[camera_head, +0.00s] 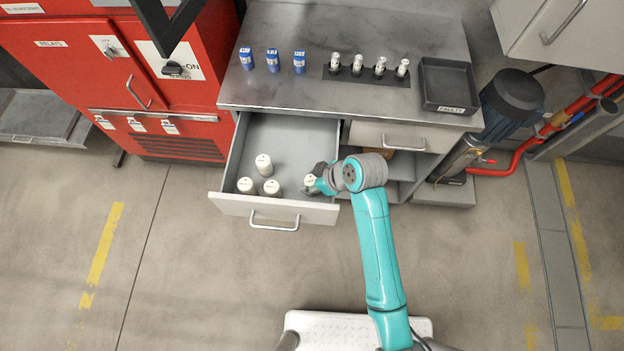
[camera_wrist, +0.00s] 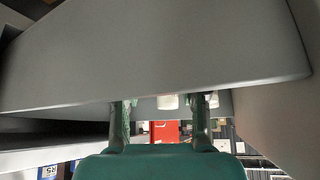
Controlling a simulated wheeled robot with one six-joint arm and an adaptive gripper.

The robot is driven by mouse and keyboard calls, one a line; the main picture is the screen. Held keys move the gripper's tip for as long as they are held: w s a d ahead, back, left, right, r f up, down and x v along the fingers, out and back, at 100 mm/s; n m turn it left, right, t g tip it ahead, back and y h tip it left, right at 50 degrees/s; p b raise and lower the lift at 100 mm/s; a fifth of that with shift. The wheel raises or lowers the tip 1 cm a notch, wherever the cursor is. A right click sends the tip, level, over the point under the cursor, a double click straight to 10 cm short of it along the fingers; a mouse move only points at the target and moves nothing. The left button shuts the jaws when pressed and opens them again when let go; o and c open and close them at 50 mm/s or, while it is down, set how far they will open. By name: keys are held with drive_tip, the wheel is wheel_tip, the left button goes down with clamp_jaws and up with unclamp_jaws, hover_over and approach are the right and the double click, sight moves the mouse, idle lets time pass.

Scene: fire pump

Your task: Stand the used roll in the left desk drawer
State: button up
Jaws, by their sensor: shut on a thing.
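The left desk drawer (camera_head: 240,206) is pulled open below the desk top. Three white rolls (camera_head: 264,165) stand upright inside it, toward its left and front. My gripper (camera_head: 316,184) reaches into the drawer's front right corner and is shut on another white roll (camera_head: 309,180), the used roll, which looks upright. From above I cannot tell whether its base touches the drawer floor. In the wrist view the two fingers (camera_wrist: 160,122) show under a broad grey panel, which hides much of the view. White rolls (camera_wrist: 167,101) show beyond the fingers.
Three blue rolls (camera_head: 272,60) and a dark rack (camera_head: 366,73) of several glass-like cylinders stand on the desk top (camera_head: 315,30). A dark tray (camera_head: 447,84) is at its right. A closed drawer (camera_head: 389,136) is beside the open one. A red cabinet (camera_head: 60,75) stands left.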

drive_tip(key=shift+f, duration=0.1)
drive_tip(key=o, duration=1.1)
drive_tip(key=shift+o, duration=0.2)
drive_tip(key=v, duration=1.2)
